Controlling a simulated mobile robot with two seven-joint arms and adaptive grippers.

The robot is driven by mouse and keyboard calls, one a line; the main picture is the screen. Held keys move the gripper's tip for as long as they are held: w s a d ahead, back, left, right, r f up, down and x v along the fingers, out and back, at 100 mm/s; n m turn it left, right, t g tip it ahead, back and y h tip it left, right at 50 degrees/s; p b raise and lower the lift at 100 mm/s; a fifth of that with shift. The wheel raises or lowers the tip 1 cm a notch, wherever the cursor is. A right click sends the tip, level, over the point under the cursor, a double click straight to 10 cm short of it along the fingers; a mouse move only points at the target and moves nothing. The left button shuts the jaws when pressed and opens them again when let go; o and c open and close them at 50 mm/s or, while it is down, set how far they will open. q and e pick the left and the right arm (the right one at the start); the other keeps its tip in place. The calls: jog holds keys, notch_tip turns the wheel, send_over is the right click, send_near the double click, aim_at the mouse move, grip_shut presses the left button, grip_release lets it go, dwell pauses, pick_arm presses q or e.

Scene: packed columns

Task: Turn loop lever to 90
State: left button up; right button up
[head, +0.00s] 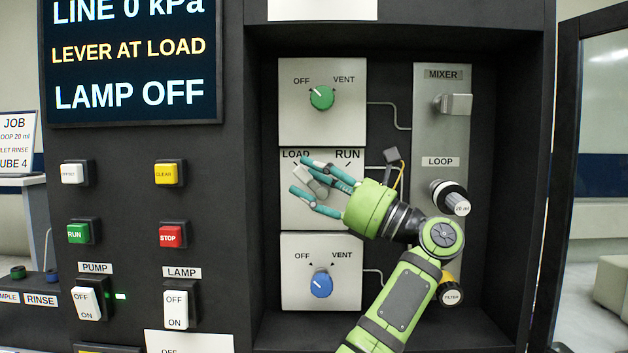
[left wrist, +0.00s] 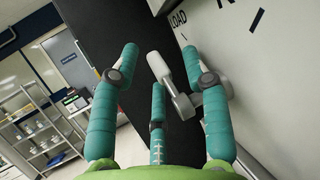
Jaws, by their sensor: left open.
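The loop lever (head: 317,187) is a pale grey handle on the middle white plate (head: 292,217), between the LOAD and RUN marks. Its handle slants up and left toward LOAD. My left gripper (head: 311,185), green with teal fingers, is open in front of the plate, with its fingers spread around the lever. In the left wrist view, the lever (left wrist: 159,70) stands between the open fingers (left wrist: 160,62), nearer the right finger. Whether any finger touches it I cannot tell. Fingers partly cover the lever in the head view. My right gripper is not in view.
A green knob (head: 321,97) sits above and a blue knob (head: 320,284) below. The LOOP coil (head: 452,198) and mixer lever (head: 456,104) are at right. Dark recess walls enclose the plates. The display (head: 130,60) reads LEVER AT LOAD, LAMP OFF.

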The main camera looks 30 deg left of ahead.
pick_arm(q)
grip_shut()
